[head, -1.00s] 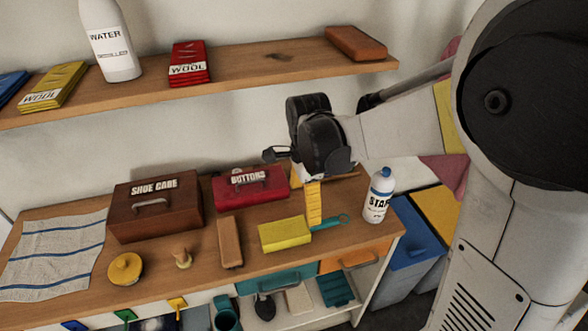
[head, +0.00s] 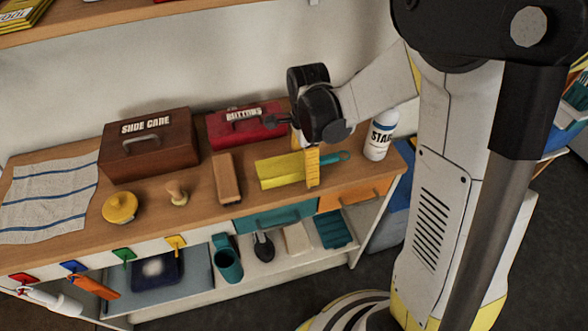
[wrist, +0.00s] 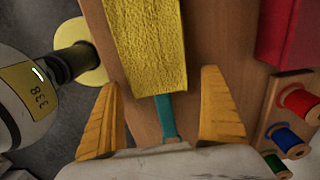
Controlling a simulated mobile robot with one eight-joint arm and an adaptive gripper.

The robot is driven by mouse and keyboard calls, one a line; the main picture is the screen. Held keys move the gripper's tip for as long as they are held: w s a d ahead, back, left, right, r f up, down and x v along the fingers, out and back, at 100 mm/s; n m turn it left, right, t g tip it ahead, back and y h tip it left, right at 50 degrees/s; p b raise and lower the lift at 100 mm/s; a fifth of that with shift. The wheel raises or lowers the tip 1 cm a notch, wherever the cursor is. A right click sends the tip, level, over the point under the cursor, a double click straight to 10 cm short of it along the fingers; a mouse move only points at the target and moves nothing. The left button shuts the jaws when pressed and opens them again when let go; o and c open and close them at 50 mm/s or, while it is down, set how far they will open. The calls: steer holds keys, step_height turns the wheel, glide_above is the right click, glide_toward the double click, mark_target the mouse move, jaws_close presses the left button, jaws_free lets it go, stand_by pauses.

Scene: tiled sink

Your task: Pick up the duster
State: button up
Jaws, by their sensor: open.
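The duster lies on the wooden worktop, with a yellow head (head: 280,172) and a teal handle (head: 336,157) pointing right. My gripper (head: 312,166) is over its right part, where head and handle meet; one yellow finger partly hides it. In the wrist view my gripper (wrist: 161,78) is open, its fingers to either side of the duster. The teal handle (wrist: 166,116) runs between them and the yellow head (wrist: 148,45) extends ahead. Both fingers look apart from the duster.
A white spray bottle (head: 380,136) stands right of my gripper. A red buttons box (head: 247,127) is behind the duster, and a brown brush (head: 227,178) lies to its left. Coloured thread spools (wrist: 298,104) sit on a rack beside the right finger. The worktop's front edge is close.

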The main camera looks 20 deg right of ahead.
steer(key=shift+r, duration=0.1)
steer(key=c, duration=1.3)
steer(key=r+p, duration=0.2)
steer(key=r, duration=0.1)
steer(key=s+d+r, duration=0.1)
steer(key=r, duration=0.1)
steer(key=shift+p, duration=0.4)
steer(key=s+d+r+p, duration=0.3)
steer(key=s+d+r, duration=0.3)
steer(key=s, duration=0.2)
steer(key=shift+d, duration=0.25)
steer(key=o, duration=0.6)
steer(key=c, duration=0.4)
steer(key=shift+c, duration=0.2)
